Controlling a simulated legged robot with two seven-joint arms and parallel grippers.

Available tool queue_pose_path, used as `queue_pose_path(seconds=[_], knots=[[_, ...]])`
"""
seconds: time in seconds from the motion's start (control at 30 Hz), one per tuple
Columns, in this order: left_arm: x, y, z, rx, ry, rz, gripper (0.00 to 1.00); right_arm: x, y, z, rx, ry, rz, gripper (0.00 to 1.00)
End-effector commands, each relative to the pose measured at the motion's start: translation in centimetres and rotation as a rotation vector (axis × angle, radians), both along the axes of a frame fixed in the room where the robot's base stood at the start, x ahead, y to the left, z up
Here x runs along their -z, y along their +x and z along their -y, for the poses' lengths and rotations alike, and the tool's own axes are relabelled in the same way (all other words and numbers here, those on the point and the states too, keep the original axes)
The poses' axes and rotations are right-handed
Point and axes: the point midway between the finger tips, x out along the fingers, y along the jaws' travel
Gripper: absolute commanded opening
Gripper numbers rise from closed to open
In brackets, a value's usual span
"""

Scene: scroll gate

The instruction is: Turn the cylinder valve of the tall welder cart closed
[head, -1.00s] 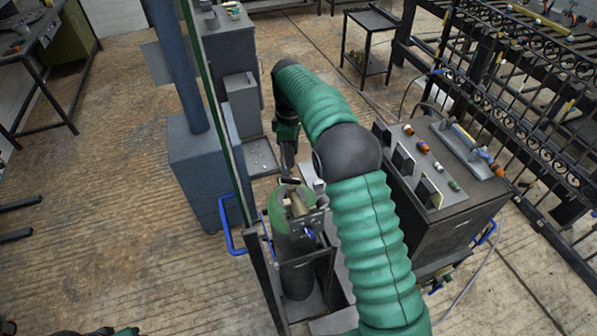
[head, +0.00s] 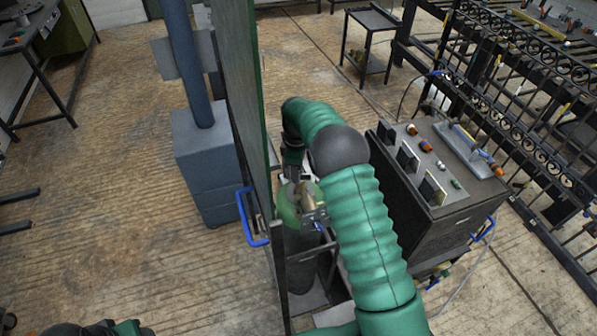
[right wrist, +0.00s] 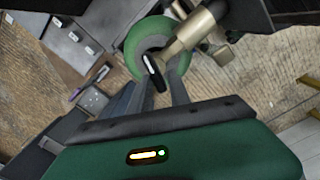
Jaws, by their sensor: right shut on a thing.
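The tall welder cart (head: 300,322) stands in the lower middle of the head view with a green-topped gas cylinder (head: 287,211) on it. A brass valve (head: 308,196) sits on the cylinder's top. In the right wrist view the brass valve (right wrist: 190,32) has a black handle (right wrist: 154,73) over the green shoulder (right wrist: 140,48). My right gripper (head: 292,177) points down at the valve top and is shut on the valve handle; the contact itself is mostly hidden. Part of my left arm shows at the bottom left; its gripper does not show.
A tall panel (head: 243,110) stands close left of the cylinder, with a blue handle (head: 246,215) near its base. A dark welder box (head: 440,180) with knobs is right of my arm. A black iron gate (head: 535,100) stands farther right. Floor at left is open.

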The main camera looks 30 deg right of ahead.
Motion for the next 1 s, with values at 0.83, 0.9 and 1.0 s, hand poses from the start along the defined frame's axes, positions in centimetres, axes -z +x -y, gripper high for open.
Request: queue_pose_path(seconds=[0.83,0.9,1.0], knots=[[0.0,0.0,0.0,0.001,0.000,0.000,0.56,0.3,-0.4,0.8,0.008,0.012,-0.011,0.00],[0.0,0.0,0.0,0.001,0.000,0.000,0.56,0.3,-0.4,0.7,0.017,0.013,-0.010,0.00],[0.0,0.0,0.0,0.001,0.000,0.000,0.56,0.2,-0.3,0.7,0.043,0.013,-0.008,0.00]])
